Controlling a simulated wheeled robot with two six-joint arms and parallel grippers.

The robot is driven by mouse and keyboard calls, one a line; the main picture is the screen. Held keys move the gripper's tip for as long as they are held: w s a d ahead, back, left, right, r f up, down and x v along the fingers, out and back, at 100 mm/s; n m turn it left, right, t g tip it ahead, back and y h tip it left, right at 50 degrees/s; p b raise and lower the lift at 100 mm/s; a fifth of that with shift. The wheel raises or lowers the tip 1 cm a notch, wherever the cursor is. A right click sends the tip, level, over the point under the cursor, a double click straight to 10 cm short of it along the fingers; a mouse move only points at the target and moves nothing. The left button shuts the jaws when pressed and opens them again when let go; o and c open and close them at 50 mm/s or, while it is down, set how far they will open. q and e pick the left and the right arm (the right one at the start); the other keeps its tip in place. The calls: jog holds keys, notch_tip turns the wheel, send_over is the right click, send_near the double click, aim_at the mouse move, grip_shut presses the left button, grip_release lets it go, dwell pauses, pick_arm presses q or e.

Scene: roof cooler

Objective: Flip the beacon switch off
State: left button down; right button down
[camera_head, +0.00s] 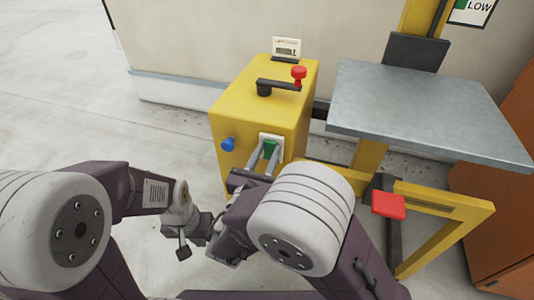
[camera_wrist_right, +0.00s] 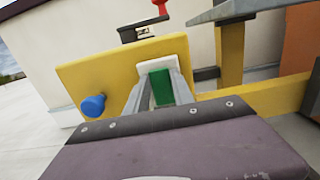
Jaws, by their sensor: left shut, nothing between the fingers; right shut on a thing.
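A green switch (camera_head: 271,150) sits on a white plate (camera_head: 279,138) on the front of the yellow box (camera_head: 236,118). I see no label naming it as the beacon switch. My right gripper (camera_head: 264,152) is at the plate, its two grey fingers shut on the green switch. The right wrist view shows the fingers (camera_wrist_right: 159,82) on either side of the green switch (camera_wrist_right: 162,92), in front of the white plate (camera_wrist_right: 147,66). The fingers and wrist partly hide the switch. My left gripper (camera_head: 186,247) is shut and empty, low and left of the box.
A blue knob (camera_head: 228,144) is on the box's front, left of the switch. A black crank with a red knob (camera_head: 299,72) and a small display (camera_head: 287,47) are on top. A grey platform (camera_head: 415,105) and red pedal (camera_head: 388,205) are at right. Floor is clear at left.

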jog(key=shift+f+t+b, duration=0.55)
jog(key=shift+f+t, duration=0.15)
jog(key=shift+s+t+h+b, duration=0.1)
jog(key=shift+t+h+b, duration=0.2)
jog(key=shift+t, duration=0.1)
jog(key=shift+r+t, duration=0.2)
jog(key=shift+t, duration=0.3)
jog(key=c, duration=1.1)
grip_release()
pick_arm(q)
notch_tip(320, 180, down, 3)
jog(key=shift+f+b, duration=0.5)
jog(key=shift+b, duration=0.05)
pick_arm(e)
jog(key=v, duration=0.9)
jog(key=shift+s+a, duration=0.1)
